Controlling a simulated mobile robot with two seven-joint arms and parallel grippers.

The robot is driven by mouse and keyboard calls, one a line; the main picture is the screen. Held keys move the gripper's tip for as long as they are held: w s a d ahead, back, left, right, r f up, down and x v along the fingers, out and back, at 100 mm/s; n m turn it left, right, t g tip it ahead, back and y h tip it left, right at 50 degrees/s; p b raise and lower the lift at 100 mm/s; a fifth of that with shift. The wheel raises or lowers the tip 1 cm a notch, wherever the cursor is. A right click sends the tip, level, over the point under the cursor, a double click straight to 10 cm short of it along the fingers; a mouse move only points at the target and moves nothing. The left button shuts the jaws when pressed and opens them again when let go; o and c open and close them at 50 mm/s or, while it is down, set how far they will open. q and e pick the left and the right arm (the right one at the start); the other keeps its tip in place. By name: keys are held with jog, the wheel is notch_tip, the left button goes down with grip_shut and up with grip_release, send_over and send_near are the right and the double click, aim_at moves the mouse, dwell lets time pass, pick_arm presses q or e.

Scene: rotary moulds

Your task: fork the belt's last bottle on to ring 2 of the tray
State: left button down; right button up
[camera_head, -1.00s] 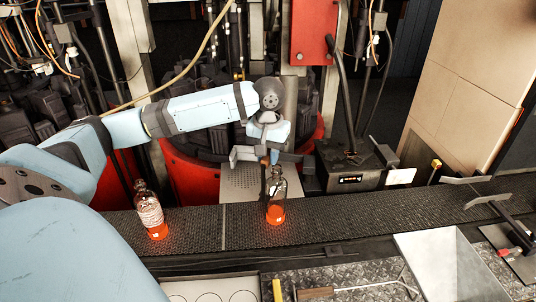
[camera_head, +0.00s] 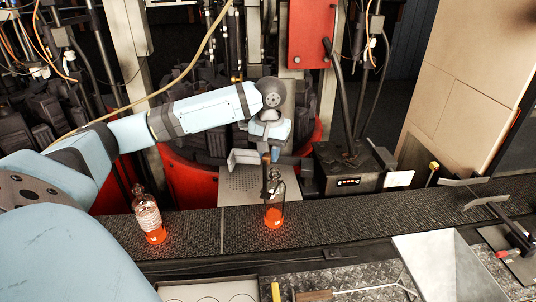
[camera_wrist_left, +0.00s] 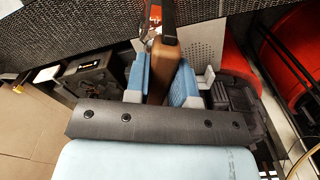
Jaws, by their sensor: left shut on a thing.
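My left gripper (camera_head: 265,157) is shut on the brown handle of the fork (camera_wrist_left: 168,62), above the far side of the belt (camera_head: 345,220). The fork's dark end reaches toward the neck of a clear bottle with orange-red contents (camera_head: 274,206). This bottle stands upright on the belt, and part of it shows in the left wrist view (camera_wrist_left: 152,20). I cannot tell whether the fork touches its neck. A second similar bottle (camera_head: 148,218) stands farther left on the belt. The tray (camera_head: 250,285) shows at the bottom edge, with its rings partly cut off. My right gripper is out of view.
A grey metal chute (camera_head: 438,262) and a wooden-handled tool (camera_head: 315,295) lie on the near side. A dark box with a display (camera_head: 347,178) stands behind the belt. A bracket (camera_head: 485,200) crosses the belt at right. The belt between bottle and bracket is clear.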

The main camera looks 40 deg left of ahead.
pick_arm(q)
jog(key=shift+w+a, duration=0.35)
jog(key=shift+w, duration=0.4)
jog(key=shift+w+a, duration=0.4)
jog(key=shift+w, duration=0.35)
jog(key=shift+w+a, duration=0.35)
jog(key=shift+w, duration=0.4)
jog(key=shift+r, duration=0.9)
jog(key=shift+r, duration=3.8)
jog(key=shift+s, duration=0.15)
